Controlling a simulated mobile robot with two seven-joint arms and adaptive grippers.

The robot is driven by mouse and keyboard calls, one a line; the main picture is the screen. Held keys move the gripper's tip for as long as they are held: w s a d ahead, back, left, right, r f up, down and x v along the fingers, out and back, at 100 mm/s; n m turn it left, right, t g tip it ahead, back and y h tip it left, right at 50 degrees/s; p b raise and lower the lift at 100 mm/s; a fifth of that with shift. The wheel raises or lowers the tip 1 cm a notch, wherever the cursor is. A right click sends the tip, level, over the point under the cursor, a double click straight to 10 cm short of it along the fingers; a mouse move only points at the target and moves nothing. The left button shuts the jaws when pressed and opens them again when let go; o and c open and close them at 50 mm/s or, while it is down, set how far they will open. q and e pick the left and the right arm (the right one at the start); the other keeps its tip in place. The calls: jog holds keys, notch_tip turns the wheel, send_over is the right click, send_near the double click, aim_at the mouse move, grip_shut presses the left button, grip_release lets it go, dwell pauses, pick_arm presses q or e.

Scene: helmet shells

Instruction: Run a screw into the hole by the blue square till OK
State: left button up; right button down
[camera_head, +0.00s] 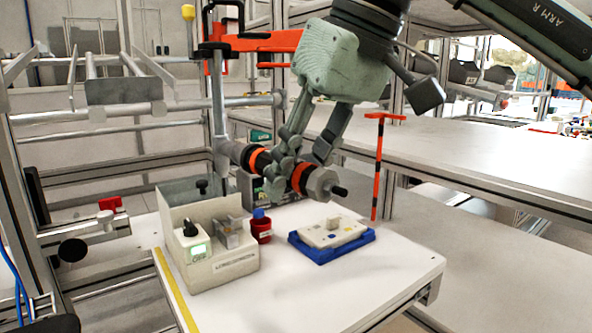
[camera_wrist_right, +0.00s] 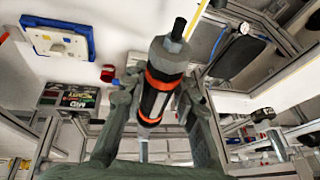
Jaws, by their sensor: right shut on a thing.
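My right gripper (camera_head: 298,150) is shut on a black and grey electric screwdriver (camera_head: 258,160) with orange rings. The screwdriver is tilted, its dark tip pointing right and slightly down, above the table and clear of the plate. It also shows between the fingers in the wrist view (camera_wrist_right: 156,97). I cannot tell whether a screw is on the tip. A white plate (camera_head: 322,236) with small coloured marks and a raised block sits in a blue tray (camera_head: 323,257). My left gripper is not in view.
A pale screw feeder (camera_head: 222,268) with a green display stands left on the white table (camera_head: 290,295). Beside it is a red container (camera_head: 261,233) with a blue top. A dark display box (camera_wrist_right: 70,96) stands behind. A red-black post (camera_head: 377,170) rises behind the tray.

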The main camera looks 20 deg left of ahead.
jog(key=shift+f+b, duration=1.3)
jog(key=shift+f, duration=1.05)
jog(key=shift+f+b, duration=0.35)
jog(key=shift+b, duration=0.15)
jog(key=shift+f, duration=0.4)
jog(key=shift+r, duration=0.15)
notch_tip(320, 180, up, 6)
jog(key=p, duration=0.4)
